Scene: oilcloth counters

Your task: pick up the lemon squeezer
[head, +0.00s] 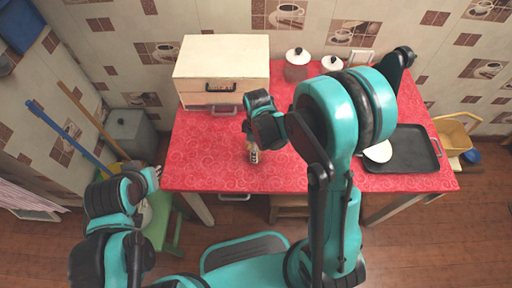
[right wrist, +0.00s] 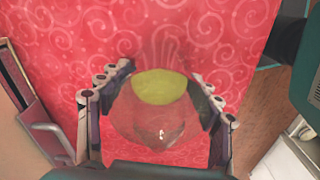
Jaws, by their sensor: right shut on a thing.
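The lemon squeezer (right wrist: 150,128) shows in the right wrist view as a clear, see-through body between my fingers, with a yellow-green round part (right wrist: 160,87) at its far side. My right gripper (right wrist: 158,108) is shut on it, one finger on each side. In the head view my right gripper (head: 253,155) is over the front middle of the red table, and the squeezer is hard to make out there. My left gripper (head: 156,178) is off the table's left front corner; its fingers are too small to judge.
A cream drawer box (head: 222,58) stands at the back left of the red table (head: 205,155). Two white-lidded jars (head: 297,70) stand at the back. A black tray (head: 410,160) and a white plate (head: 378,152) are on the right. The table's left front is clear.

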